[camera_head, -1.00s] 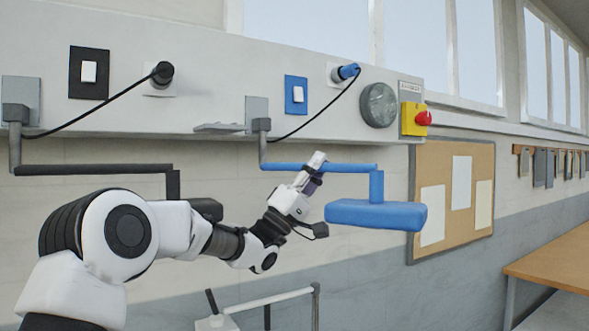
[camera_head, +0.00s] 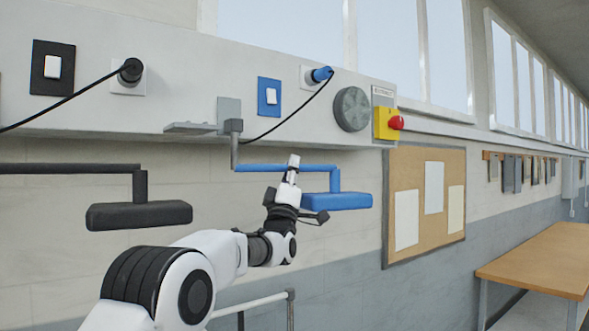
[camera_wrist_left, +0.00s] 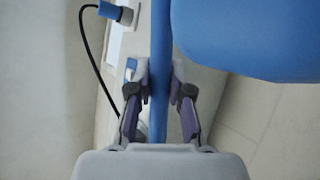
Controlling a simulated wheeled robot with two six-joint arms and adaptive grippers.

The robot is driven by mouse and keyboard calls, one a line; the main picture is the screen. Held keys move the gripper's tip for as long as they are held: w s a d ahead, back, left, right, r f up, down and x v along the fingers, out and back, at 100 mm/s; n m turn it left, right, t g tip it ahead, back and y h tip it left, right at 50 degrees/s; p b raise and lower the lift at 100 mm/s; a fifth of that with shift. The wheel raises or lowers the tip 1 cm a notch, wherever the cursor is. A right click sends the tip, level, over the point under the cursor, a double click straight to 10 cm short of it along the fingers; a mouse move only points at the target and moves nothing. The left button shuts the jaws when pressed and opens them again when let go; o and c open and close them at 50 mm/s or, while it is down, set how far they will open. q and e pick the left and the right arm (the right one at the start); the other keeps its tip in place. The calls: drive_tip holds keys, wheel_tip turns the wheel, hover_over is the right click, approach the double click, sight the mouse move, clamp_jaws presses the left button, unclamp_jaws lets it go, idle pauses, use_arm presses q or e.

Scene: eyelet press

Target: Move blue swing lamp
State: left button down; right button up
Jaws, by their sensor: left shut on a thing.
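The blue swing lamp has a blue head (camera_head: 338,201) that hangs from a horizontal blue arm, hinged at a grey wall bracket (camera_head: 232,127). My left gripper (camera_head: 293,165) is at the blue arm, just left of the lamp head. In the left wrist view the blue arm (camera_wrist_left: 158,60) runs between the two fingers of my left gripper (camera_wrist_left: 160,80), which are shut on it. The lamp head also fills the upper right of that view (camera_wrist_left: 250,35). My right gripper is not in view.
A black swing lamp (camera_head: 140,214) hangs at the left. Above are a blue switch (camera_head: 270,97), a blue plug (camera_head: 321,74) with a black cable, a round grey dial (camera_head: 351,109) and a red button (camera_head: 396,123). A corkboard (camera_head: 455,190) and a wooden table (camera_head: 540,260) are at the right.

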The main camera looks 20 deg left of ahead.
use_arm(q)
drive_tip(key=shift+w+a+r+n+g+y, duration=0.1)
drive_tip(key=shift+w+a+n+g+y, duration=0.15)
drive_tip(key=shift+y, duration=0.6)
drive_tip(key=shift+w+a+r+n+g+y, duration=0.1)
drive_tip(key=shift+w+a+n+g+y, duration=0.2)
drive_tip(key=shift+y, duration=0.55)
drive_tip(key=c, duration=1.1)
unclamp_jaws()
drive_tip(key=shift+f, duration=0.1)
drive_tip(key=shift+o, duration=0.2)
drive_tip(key=v, duration=1.2)
